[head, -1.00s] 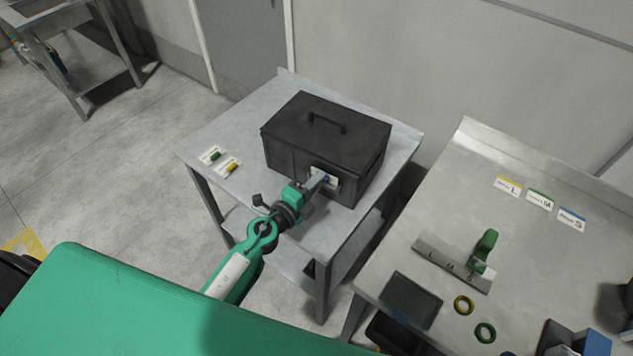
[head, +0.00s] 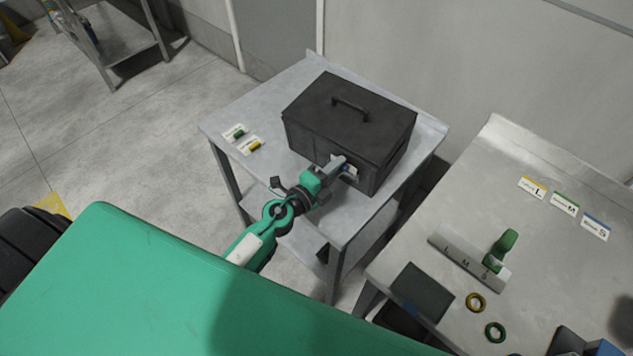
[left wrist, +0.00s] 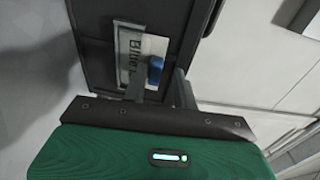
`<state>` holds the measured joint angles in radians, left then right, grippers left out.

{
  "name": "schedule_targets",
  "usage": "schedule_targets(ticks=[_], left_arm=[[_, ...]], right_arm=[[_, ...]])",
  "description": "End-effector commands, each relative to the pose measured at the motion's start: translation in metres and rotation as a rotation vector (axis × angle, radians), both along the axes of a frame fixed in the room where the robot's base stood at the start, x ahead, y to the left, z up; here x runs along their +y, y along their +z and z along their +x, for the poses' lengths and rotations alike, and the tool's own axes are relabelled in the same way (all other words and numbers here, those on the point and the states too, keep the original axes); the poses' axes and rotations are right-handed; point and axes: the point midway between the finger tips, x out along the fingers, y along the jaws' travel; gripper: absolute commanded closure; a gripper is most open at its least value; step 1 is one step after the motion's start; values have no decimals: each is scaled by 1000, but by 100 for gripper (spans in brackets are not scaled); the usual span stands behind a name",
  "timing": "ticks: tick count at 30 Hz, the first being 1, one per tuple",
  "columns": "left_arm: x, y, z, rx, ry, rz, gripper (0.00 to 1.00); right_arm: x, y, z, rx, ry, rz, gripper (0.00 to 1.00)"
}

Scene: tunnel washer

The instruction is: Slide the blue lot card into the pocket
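The blue lot card (left wrist: 128,50) is white with large "Blue" lettering and a blue tab (left wrist: 156,68). It lies flat against the front of the black lidded box (head: 350,118), at the pocket; I cannot tell how deep it sits. The box also shows in the left wrist view (left wrist: 90,15). My left gripper (head: 343,166) is at the box front. In the left wrist view its fingers (left wrist: 158,88) stand apart on either side of the blue tab, with gaps showing. My right gripper is not in view.
The box stands on a grey metal table (head: 240,105) with a green-tabbed card (head: 235,133) and a yellow-tabbed card (head: 251,146) at left. A steel bench (head: 490,185) at right holds an L-M-S block (head: 465,262), several labels and two rings (head: 476,302).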

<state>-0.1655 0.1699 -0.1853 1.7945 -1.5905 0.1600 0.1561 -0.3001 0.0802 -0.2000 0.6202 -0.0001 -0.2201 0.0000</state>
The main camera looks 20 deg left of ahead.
Motion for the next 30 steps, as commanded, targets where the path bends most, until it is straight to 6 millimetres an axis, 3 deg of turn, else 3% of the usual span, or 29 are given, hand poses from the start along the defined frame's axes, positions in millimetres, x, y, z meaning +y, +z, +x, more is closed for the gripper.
schedule_targets(ticks=[1, 18, 30], left_arm=[[3, -9, -9, 13, -1, 4, 62], [40, -4, -102, 1, 1, 1, 62], [47, 1, -120, -2, 1, 0, 62]], right_arm=[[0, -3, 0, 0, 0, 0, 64], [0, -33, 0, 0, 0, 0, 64], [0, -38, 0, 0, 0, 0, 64]])
